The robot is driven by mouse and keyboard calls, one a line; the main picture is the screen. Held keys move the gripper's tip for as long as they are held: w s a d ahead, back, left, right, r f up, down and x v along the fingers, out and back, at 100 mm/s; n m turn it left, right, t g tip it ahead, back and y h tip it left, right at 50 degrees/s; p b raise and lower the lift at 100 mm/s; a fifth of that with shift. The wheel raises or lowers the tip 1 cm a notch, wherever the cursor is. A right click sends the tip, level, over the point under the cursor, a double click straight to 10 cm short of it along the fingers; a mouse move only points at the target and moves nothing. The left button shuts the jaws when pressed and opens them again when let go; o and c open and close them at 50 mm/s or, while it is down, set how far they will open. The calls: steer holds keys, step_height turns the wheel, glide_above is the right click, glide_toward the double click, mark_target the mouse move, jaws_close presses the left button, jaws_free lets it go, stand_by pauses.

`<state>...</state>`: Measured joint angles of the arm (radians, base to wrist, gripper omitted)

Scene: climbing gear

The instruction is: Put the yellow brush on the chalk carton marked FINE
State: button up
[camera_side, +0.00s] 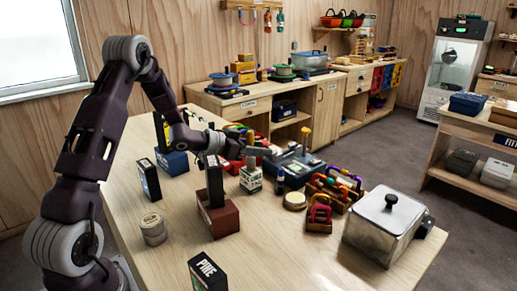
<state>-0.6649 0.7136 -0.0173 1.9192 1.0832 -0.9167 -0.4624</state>
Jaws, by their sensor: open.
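My gripper (262,152) is open at the end of the dark arm, over the middle of the table. A small upright thing with a yellow top (250,137) shows at the gripper, above a small white and green carton (250,180); it may be the yellow brush. I cannot tell whether it touches the carton or stands between the fingers. Small print on this carton is hard to read. A dark carton (207,273) at the front edge has large white letters that look like PINE or FINE. Another dark carton (149,180) with a pale label stands at the left.
A dark upright piece on a brown block (210,217) stands in front of the gripper. A round tin (153,229) is at left, a crate of coloured gear (333,188) and a lidded metal box (386,226) at right. The table's front middle (285,260) is clear.

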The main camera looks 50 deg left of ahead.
steer(key=v, duration=0.3)
steer(key=shift+s+a+r, duration=0.1)
steer(key=shift+r, duration=0.15)
step_height(320, 180, up, 6)
steer(key=shift+f, duration=0.1)
steer(key=shift+r, duration=0.75)
steer(key=s+d+r+n+g+y, duration=0.1)
steer(key=s+d+r+n+y, duration=0.1)
steer(key=s+d+r+y, duration=0.45)
steer(key=s+d+f+g+h, duration=0.1)
steer(key=s+d, duration=0.3)
steer(key=s, duration=0.5)
steer(key=s+d+f+g+h, duration=0.1)
steer(key=s+d+f+g, duration=0.1)
steer(key=s+d, duration=0.3)
steer(key=s+d+f+g+h, duration=0.2)
steer(key=s+d+g, duration=0.2)
steer(key=s, duration=0.8)
steer(key=shift+s+d, duration=0.3)
steer(key=shift+d, duration=0.15)
